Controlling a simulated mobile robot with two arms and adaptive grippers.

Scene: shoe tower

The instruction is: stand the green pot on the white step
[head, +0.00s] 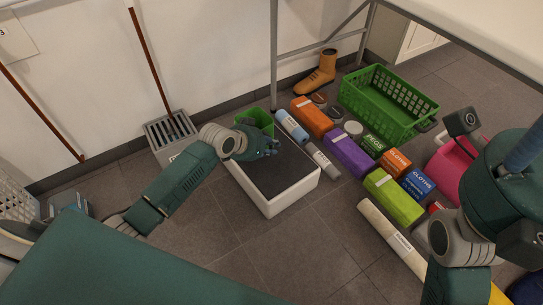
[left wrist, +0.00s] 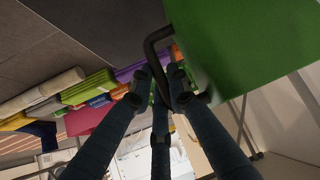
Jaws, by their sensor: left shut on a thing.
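The green pot (head: 257,119) is at the back edge of the white step, partly hidden behind my left gripper (head: 266,146). In the left wrist view, the pot's green side (left wrist: 245,45) fills the upper right, and its dark bent handle (left wrist: 152,47) runs down between my left fingers (left wrist: 167,88). The fingers are shut on the handle. The white step (head: 291,201) has a dark top and stands on the floor below the gripper. I cannot tell whether the pot touches the step. My right gripper is not in view.
Several coloured boxes, including a purple box (head: 348,155) and a lime box (head: 393,197), lie right of the step. A green basket (head: 388,104) and a tan boot (head: 318,73) stand behind. A grey slotted bin (head: 170,134) stands left. The floor in front is clear.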

